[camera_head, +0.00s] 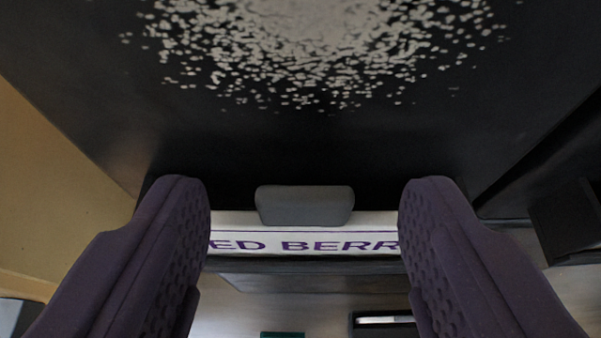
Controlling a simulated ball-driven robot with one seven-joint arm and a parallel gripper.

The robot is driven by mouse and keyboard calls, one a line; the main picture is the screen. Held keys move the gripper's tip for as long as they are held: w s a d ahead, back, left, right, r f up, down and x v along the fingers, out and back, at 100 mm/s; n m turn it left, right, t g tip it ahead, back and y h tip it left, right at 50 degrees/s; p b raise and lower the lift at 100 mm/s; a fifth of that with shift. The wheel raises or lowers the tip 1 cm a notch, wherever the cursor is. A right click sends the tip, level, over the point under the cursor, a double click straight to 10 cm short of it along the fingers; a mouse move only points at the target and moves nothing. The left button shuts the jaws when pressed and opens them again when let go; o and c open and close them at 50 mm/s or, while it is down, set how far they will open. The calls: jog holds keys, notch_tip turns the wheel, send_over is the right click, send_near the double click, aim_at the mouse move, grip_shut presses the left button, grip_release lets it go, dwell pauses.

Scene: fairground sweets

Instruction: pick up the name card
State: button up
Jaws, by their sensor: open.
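The name card (303,240) is a white strip with purple letters, of which "ED BERR" shows, in the lower middle of the view. Its two ends are hidden behind my fingers. A grey rounded clip or tab (304,205) overlaps its upper edge at the middle. My gripper (304,215) is open, with one dark purple finger on each side of the card's visible part. I cannot tell whether the fingers touch the card or are only in front of it.
A dark bin or tray (300,150) fills the upper view, with pale granules (320,50) heaped at its far side. A tan panel (50,200) stands at the left. A black bracket-like part (570,225) is at the right. Floor shows below the card.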

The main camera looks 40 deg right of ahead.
jog(key=shift+x, duration=0.9)
jog(key=shift+s+a+r, duration=0.1)
jog(key=shift+s+a, duration=0.05)
jog(key=shift+c, duration=0.8)
jog(key=c, duration=0.8)
jog(key=shift+o, duration=0.2)
